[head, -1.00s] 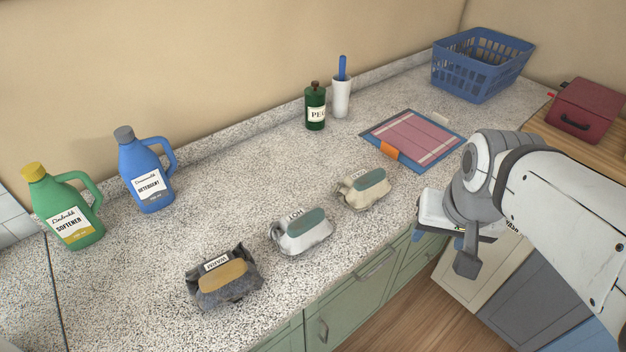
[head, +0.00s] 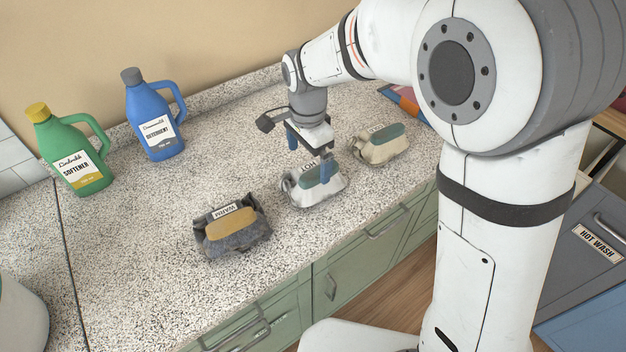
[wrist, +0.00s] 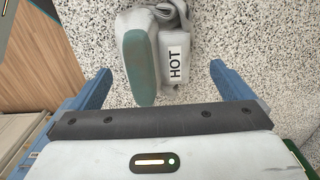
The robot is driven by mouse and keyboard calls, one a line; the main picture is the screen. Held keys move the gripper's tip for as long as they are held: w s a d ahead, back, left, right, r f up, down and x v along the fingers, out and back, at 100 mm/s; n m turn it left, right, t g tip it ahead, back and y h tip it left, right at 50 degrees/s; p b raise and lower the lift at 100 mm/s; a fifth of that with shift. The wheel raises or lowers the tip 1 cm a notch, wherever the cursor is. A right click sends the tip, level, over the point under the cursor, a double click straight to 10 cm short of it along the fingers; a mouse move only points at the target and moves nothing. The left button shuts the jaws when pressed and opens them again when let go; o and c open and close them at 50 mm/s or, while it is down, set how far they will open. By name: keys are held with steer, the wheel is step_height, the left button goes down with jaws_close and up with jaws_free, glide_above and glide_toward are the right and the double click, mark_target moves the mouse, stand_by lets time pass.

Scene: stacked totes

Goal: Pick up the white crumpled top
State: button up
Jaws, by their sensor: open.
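The white crumpled top (head: 303,196) lies bundled on the speckled counter, with a teal patch on it. In the wrist view the top (wrist: 173,40) shows the teal patch and a HOT tag, and its upper end is cut off by the frame. My gripper (head: 309,154) is open and empty, pointing down just above the top in the head view. In the wrist view the blue fingers of my gripper (wrist: 159,75) are spread wide, with the lower end of the top between their lines.
A dark grey bundle (head: 240,242) tagged WARM lies to the left, and a cream bundle (head: 382,152) to the right. A green softener bottle (head: 75,155) and a blue detergent bottle (head: 155,118) stand at the back left. Green drawers (head: 370,260) are below the counter edge.

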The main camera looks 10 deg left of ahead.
steer(key=f, duration=0.3)
steer(key=f+p, duration=0.1)
steer(key=f, duration=0.1)
steer(key=shift+d+f, duration=0.25)
steer(key=shift+f, duration=0.1)
steer(key=c, duration=0.9)
